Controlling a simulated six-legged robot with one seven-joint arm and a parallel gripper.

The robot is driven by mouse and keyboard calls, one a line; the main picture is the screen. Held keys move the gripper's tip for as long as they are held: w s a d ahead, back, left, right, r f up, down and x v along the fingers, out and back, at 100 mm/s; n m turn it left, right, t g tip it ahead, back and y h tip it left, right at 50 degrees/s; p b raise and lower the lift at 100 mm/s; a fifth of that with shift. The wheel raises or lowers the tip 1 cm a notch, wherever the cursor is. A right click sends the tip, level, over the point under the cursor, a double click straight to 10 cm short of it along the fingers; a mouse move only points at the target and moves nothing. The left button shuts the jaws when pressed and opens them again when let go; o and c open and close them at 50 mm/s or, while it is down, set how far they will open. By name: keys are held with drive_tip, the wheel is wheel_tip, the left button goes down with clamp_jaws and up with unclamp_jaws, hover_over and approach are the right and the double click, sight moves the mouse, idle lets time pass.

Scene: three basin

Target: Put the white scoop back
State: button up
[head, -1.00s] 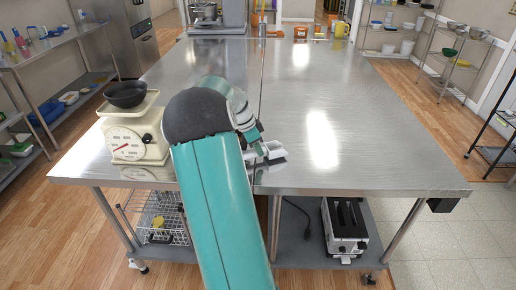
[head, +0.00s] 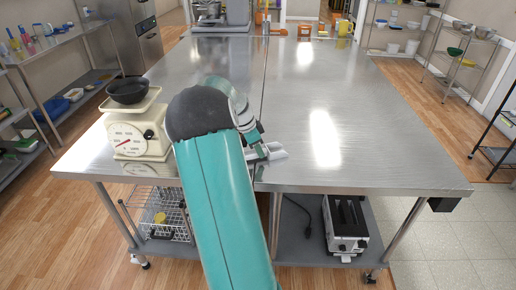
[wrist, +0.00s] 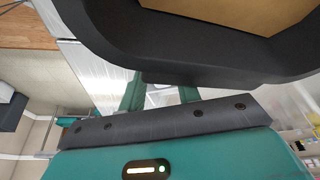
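A small white piece (head: 276,151), which looks like the white scoop, shows at the tip of my arm, low over or on the near part of the steel table. My gripper (head: 262,153) points down at it, and my teal arm hides part of that spot. In the wrist view my gripper's two teal fingers (wrist: 160,97) stand apart with a pale patch between them. I cannot tell whether that patch is the scoop or the table, or whether the fingers grip it.
A cream scale (head: 138,135) with a black bowl (head: 128,91) stands left of my arm. The steel table (head: 385,150) is clear on the right. Orange items (head: 304,28) stand at its far end. A toaster (head: 346,225) sits on the lower shelf. A large dark, tan-centred shape (wrist: 210,45) blocks much of the wrist view.

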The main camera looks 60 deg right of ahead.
drive_tip(key=v, duration=1.2)
drive_tip(key=shift+r, duration=0.1)
drive_tip(key=w+a+r+n+t+y, duration=0.1)
drive_tip(key=a+r+n+t, duration=0.2)
drive_tip(key=a+n, duration=0.8)
drive_tip(key=w+a+r+n+t+y, duration=0.1)
drive_tip(key=a+r+n+t, duration=0.2)
drive_tip(key=a, duration=1.5)
drive_tip(key=s+a+n, duration=0.3)
drive_tip(key=a+n, duration=0.1)
drive_tip(key=a, duration=0.2)
drive_tip(key=s+a+f+n+t, duration=0.1)
drive_tip(key=s+a+n, duration=0.2)
drive_tip(key=a, duration=0.4)
drive_tip(key=s+a+n+t+y, duration=0.1)
drive_tip(key=s+a+n, duration=0.3)
drive_tip(key=a, duration=0.3)
drive_tip(key=shift+f+n, duration=0.35)
drive_tip(key=shift+n, duration=0.25)
drive_tip(key=shift+s, duration=0.1)
